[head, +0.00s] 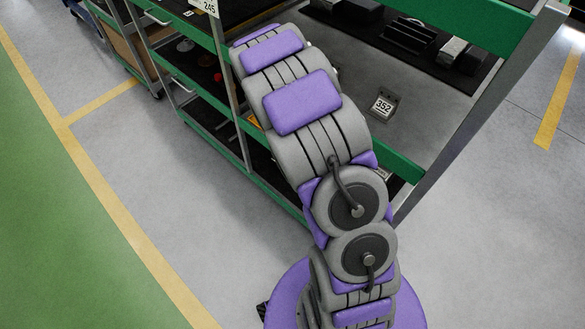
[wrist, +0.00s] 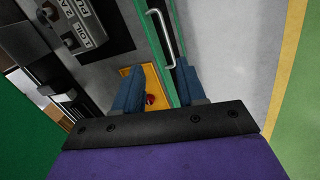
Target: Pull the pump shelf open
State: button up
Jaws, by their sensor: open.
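In the wrist view my gripper (wrist: 158,68) is open, with its two blue fingers apart and nothing held between them. A silver bar handle (wrist: 162,38) on a green shelf front (wrist: 150,20) lies beyond the fingertips, apart from them. A grey metal part (wrist: 80,22) with raised lettering, partly readable as "OIL" and "PU", sits on the dark surface at upper left. I cannot tell for sure which shelf is the pump shelf. In the head view my arm reaches to the green-edged rack (head: 222,98), and my gripper is hidden behind the arm.
A yellow plate with a red knob (wrist: 151,100) shows between the fingers. In the head view, silver handles (head: 158,17) (head: 183,86) are on the rack's left side. Grey floor (head: 130,140) is clear at left.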

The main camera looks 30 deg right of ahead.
jog(key=shift+n+t, duration=0.4)
jog(key=shift+n, duration=0.5)
jog(key=shift+w+a+b+x, duration=0.4)
jog(key=shift+w+x, duration=0.25)
jog(key=shift+x, duration=3.9)
jog(key=shift+w+a+b+x, duration=0.4)
jog(key=shift+w+x, duration=0.3)
jog(key=shift+x, duration=3.8)
jog(key=shift+w+a+b+x, duration=0.3)
jog(key=shift+w+b+x, duration=0.25)
jog(key=shift+x, duration=4)
jog(key=shift+w, duration=0.1)
grip_shut()
